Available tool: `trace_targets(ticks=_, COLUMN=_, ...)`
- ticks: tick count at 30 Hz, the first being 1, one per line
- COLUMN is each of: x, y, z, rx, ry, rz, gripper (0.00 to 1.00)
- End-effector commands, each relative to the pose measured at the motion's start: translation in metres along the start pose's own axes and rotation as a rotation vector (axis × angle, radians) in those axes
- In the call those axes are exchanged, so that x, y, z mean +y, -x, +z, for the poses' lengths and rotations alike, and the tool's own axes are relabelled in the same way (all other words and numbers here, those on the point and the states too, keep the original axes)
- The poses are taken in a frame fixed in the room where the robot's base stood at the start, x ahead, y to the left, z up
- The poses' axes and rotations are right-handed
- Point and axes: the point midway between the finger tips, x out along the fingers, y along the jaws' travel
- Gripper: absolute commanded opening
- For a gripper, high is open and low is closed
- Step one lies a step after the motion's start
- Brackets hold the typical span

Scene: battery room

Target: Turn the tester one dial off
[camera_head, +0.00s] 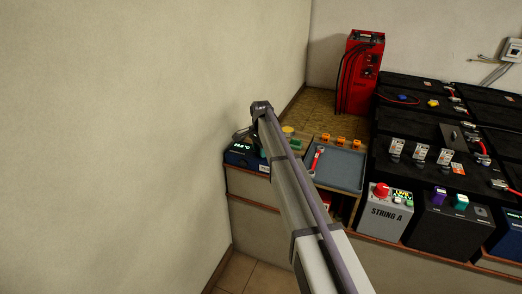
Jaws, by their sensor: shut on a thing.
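My arm reaches from the bottom right up to a dark joint near the middle of the view. No device carries a readable "tester one" label. A blue device with a lit display (240,153) sits at the left end of the bench, partly covered by my arm. A grey box marked STRING A (384,217) stands at the bench front on the right. It has a red dial (381,190) and a small green lit display (402,196) on top. The dial's setting is too small to tell.
A grey-blue tray (342,185) holds a red-handled tool (316,160). Several orange pieces stand behind it. A tall red unit (360,75) is at the back. Black batteries (415,165) with cables fill the right side. The cream wall (110,140) closes off the left.

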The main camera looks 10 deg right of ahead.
Motion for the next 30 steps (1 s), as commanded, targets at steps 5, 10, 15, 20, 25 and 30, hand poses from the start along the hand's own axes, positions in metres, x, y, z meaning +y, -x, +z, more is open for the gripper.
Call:
trace_targets(ticks=5, x=0.0001, y=-0.0001, z=0.0, rx=0.0, ry=0.006, rz=0.0, gripper=0.16)
trace_targets(ticks=10, x=0.0001, y=-0.0001, z=0.0, rx=0.0, ry=0.044, rz=0.0, gripper=0.16)
trace_targets(ticks=15, x=0.0001, y=-0.0001, z=0.0, rx=0.0, ry=0.129, rz=0.0, gripper=0.16)
trace_targets(ticks=20, x=0.0002, y=-0.0001, z=0.0, rx=0.0, ry=0.25, rz=0.0, gripper=0.16)
trace_targets(ticks=25, x=0.0002, y=-0.0002, z=0.0, rx=0.0, ry=0.407, rz=0.0, gripper=0.16)
trace_targets(ticks=30, x=0.0003, y=-0.0002, z=0.0, rx=0.0, ry=0.57, rz=0.0, gripper=0.16)
